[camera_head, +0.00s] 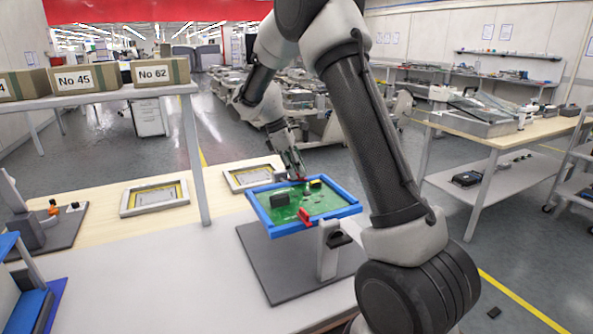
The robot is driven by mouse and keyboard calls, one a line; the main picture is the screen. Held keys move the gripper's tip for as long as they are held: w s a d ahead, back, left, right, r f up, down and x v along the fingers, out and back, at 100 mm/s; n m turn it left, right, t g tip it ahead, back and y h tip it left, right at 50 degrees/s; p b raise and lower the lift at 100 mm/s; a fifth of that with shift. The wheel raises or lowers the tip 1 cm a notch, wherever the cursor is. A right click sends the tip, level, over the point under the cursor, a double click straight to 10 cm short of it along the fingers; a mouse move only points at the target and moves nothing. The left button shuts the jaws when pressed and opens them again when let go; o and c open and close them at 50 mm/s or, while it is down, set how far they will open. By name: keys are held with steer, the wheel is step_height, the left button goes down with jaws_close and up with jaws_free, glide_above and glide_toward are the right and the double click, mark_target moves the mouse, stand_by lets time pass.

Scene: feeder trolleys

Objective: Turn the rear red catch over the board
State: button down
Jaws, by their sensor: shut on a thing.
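The green board (318,203) lies in a blue frame (264,220) on a grey stand (328,250) over a dark base plate. A red catch (304,215) sits at the near side of the frame. The rear red catch (301,180) shows as a small bit of red at the far side. My gripper (297,176) points down at that far side, shut on the rear catch. Its fingertips are small here and partly hide the catch, so its exact angle over the board cannot be told.
Two flat framed trays (155,198) lie on the wooden table behind and left. A shelf post (196,160) stands left of the board, under a shelf with cardboard boxes (85,78). A fixture (40,215) stands at the far left.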

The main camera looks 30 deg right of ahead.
steer(key=m+g, duration=0.1)
steer(key=m, duration=0.1)
steer(key=m+y, duration=0.1)
steer(key=m, duration=0.2)
steer(key=shift+w+d+m+g, duration=0.15)
steer(key=shift+m+g, duration=0.15)
steer(key=shift+g, duration=0.1)
steer(key=m+y, duration=0.1)
steer(key=m, duration=0.2)
steer(key=m+y, duration=0.1)
steer(key=m, duration=0.2)
steer(key=shift+d+g+y, duration=0.1)
steer(key=shift+g+y, duration=0.2)
steer(key=shift+y, duration=0.1)
steer(key=shift+m, duration=0.3)
steer(key=c, duration=1.6)
jaws_free()
steer(key=shift+r, duration=0.1)
steer(key=v, duration=1.1)
steer(key=shift+w+r, duration=0.15)
steer(key=shift+r, duration=0.25)
